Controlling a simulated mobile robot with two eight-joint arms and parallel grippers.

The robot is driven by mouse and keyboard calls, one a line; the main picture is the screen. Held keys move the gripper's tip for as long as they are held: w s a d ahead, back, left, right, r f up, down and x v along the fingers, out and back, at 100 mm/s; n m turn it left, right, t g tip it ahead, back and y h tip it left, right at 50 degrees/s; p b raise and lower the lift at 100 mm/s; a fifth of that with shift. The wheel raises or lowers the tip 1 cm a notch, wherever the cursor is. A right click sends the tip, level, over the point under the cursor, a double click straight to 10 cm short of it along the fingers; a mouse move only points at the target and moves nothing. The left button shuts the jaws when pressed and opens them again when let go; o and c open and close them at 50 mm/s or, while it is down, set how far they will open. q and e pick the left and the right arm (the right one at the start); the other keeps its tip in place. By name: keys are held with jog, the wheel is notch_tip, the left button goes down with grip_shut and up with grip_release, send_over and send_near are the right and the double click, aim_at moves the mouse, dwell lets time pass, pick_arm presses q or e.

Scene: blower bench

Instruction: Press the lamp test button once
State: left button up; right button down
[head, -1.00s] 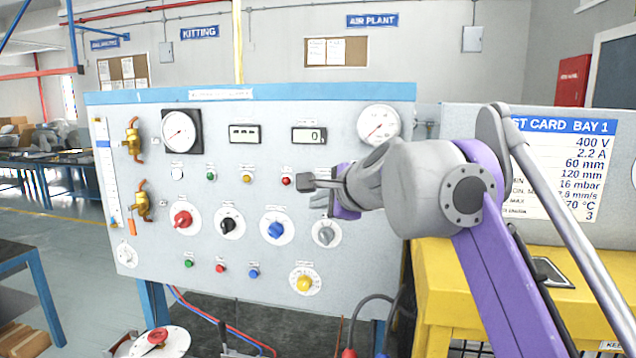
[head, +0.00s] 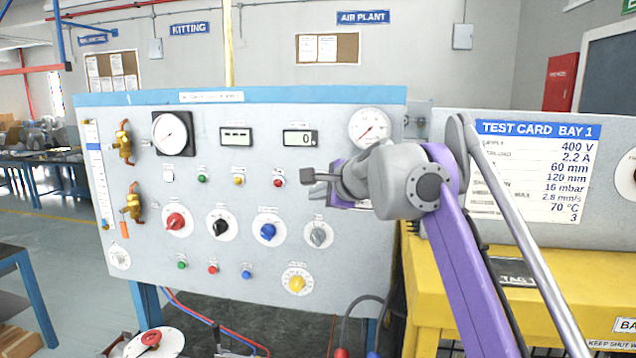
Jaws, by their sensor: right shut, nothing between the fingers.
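The panel (head: 340,275) carries small round pieces whose labels are too small to read, so I cannot tell which is the lamp test button. The upper row has a white (head: 168,176), a green (head: 202,179), a yellow (head: 239,180) and a red one (head: 278,182). The lower row has a green (head: 182,265), a red (head: 212,269) and a blue one (head: 246,274). My right gripper (head: 308,176) is shut and empty, in front of the panel, just right of the upper red piece in the picture. It looks apart from it. My left gripper is out of view.
Larger red (head: 174,221), black (head: 220,227), blue (head: 267,232) and grey (head: 318,236) knobs sit below the upper row, with a yellow knob (head: 297,283) lower. Brass valves (head: 132,208) stick out at left. A yellow cabinet (head: 560,290) stands at right.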

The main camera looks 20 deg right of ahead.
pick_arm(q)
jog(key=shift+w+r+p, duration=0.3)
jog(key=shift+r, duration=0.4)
pick_arm(e)
jog(key=shift+w+d+r, duration=0.1)
jog(key=shift+w+d, duration=0.5)
jog(key=shift+w, duration=0.25)
jog(key=shift+s, duration=0.1)
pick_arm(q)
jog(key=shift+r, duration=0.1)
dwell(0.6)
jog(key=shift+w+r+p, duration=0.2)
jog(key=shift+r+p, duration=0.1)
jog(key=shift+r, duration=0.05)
pick_arm(e)
jog(key=shift+w+d, duration=0.25)
jog(key=shift+w, duration=0.2)
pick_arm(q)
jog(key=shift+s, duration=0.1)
pick_arm(e)
jog(key=shift+s, duration=0.15)
